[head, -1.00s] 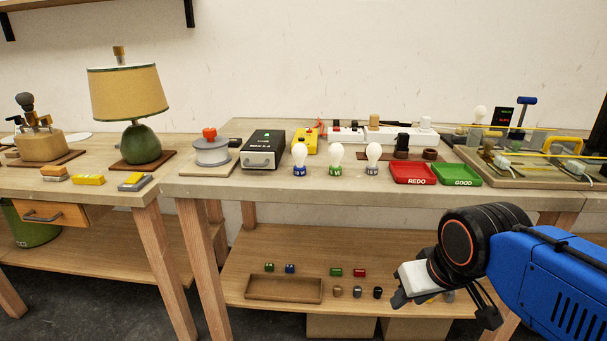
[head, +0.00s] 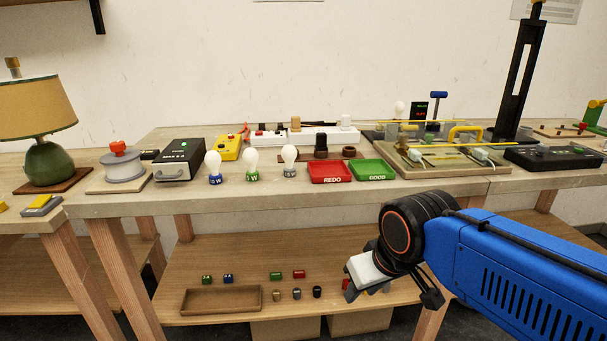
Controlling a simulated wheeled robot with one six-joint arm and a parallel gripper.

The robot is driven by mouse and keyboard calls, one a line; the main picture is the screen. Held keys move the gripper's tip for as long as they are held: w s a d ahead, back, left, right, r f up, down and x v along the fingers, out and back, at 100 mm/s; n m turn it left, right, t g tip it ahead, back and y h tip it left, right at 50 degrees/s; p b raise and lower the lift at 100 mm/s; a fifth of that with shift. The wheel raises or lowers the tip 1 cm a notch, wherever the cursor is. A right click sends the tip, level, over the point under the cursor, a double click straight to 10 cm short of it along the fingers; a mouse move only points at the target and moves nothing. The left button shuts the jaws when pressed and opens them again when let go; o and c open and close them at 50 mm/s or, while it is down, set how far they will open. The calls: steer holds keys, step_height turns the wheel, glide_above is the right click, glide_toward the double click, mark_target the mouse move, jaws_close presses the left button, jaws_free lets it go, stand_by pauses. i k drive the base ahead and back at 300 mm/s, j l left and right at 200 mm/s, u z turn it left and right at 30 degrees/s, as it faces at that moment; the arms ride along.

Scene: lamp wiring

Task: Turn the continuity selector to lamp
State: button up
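No part marked as the continuity selector can be made out at this size. A yellow box (head: 229,147) with a red lead stands at the back of the bench. A dark control box (head: 552,157) with small knobs or buttons lies at the right. The green lamp (head: 45,160) with a tan shade stands at the far left. My gripper (head: 366,278) hangs in front of the bench, below the top's edge and well away from these things. A white block-like part shows at its end; whether the fingers are open or shut is unclear.
Three bulbs (head: 251,165), a red tray (head: 329,173) and a green tray (head: 372,170) line the bench front. A wiring board (head: 450,168) and a tall black post (head: 519,75) stand to the right. The lower shelf (head: 240,256) holds an open wooden tray (head: 222,299) and small blocks.

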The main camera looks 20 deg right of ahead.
mark_target(541, 149)
steer(key=l+z, duration=0.1)
steer(key=z, duration=1.7)
